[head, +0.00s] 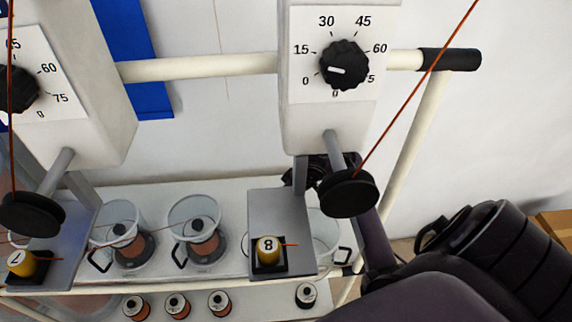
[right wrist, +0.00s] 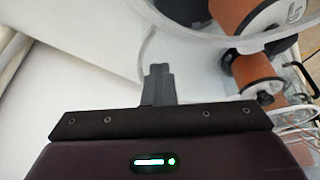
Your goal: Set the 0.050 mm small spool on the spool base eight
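The spool base eight, a small black square base (head: 269,267), sits on a grey bracket (head: 279,215) under the right dial unit. A yellow cylinder marked 8 (head: 268,249) stands on it. Small spools stand along the low front shelf: three copper-coloured ones (head: 177,306) at left and a darker one (head: 306,295) at right. Their labels are too small to read, so I cannot tell which is 0.050 mm. My right arm comes in from the right, partly behind the black pulley. In the right wrist view my right gripper (right wrist: 158,72) has its fingers together, with nothing visible between them. My left gripper is out of view.
The right dial unit (head: 302,122) and its black pulley (head: 347,193) hang close to my right arm. Clear bowls (head: 194,210) with larger copper spools stand behind. A copper spool (right wrist: 255,68) is right of my fingers in the wrist view. Thin wires cross the head view.

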